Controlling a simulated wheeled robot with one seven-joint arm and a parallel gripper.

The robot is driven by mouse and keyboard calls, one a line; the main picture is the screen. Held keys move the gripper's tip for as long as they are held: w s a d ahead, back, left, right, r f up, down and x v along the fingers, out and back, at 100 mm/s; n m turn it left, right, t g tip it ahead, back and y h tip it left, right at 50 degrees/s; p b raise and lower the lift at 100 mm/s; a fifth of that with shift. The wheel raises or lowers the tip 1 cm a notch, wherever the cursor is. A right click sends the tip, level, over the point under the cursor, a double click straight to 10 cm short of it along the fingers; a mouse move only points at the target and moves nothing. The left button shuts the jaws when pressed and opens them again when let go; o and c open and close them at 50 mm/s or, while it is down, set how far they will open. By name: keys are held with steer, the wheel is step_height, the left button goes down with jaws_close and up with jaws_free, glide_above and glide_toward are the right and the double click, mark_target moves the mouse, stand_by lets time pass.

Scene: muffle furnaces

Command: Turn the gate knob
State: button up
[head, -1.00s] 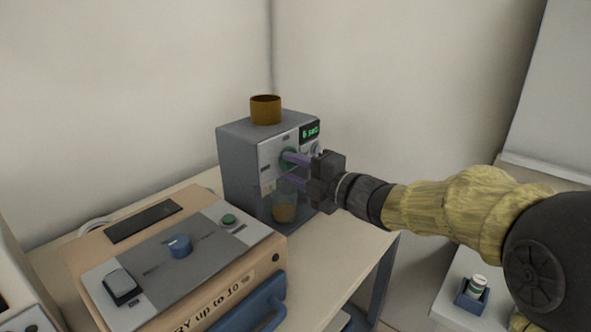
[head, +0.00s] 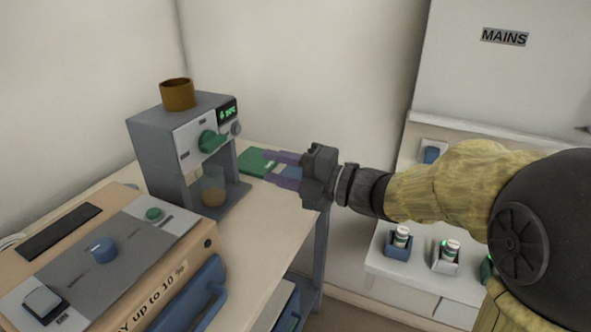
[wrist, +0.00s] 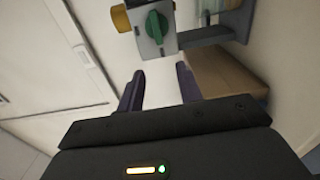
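A grey machine (head: 155,147) stands on the bench with a green knob (head: 211,141) on its upper front panel. The knob also shows at the top of the wrist view (wrist: 157,28), ahead of the fingers, with its grip bar roughly along the panel's length. A clear cup with brown contents (head: 213,188) sits in the machine's lower bay. My gripper (head: 270,168) is to the right of the machine, apart from the knob. Its two purple fingers are spread with nothing between them in the wrist view (wrist: 161,76). I cannot read the knob's exact setting.
A brown cup (head: 178,95) tops the machine, beside a small green-lit display (head: 228,112). A tan box unit with a blue knob (head: 104,250) stands at front left. A green board (head: 252,162) lies behind my fingers. A shelf (head: 425,275) holds small jars at right.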

steer(key=v, duration=0.3)
steer(key=shift+s+d, duration=0.1)
steer(key=shift+d, duration=0.05)
stand_by(0.4)
steer(key=w+d+f+m+t+h, duration=0.45)
steer(key=d+f+m+h, duration=0.95)
steer(key=m, duration=0.6)
steer(key=s+d+f+m+g+h, duration=0.35)
steer(key=s+f+m+g, duration=0.65)
steer(key=s, duration=0.4)
step_height(320, 180, up, 30)
steer(key=s+m+t+p, duration=0.1)
steer(key=p, duration=3)
steer(key=shift+m+y, duration=0.3)
steer(key=shift+y, duration=0.15)
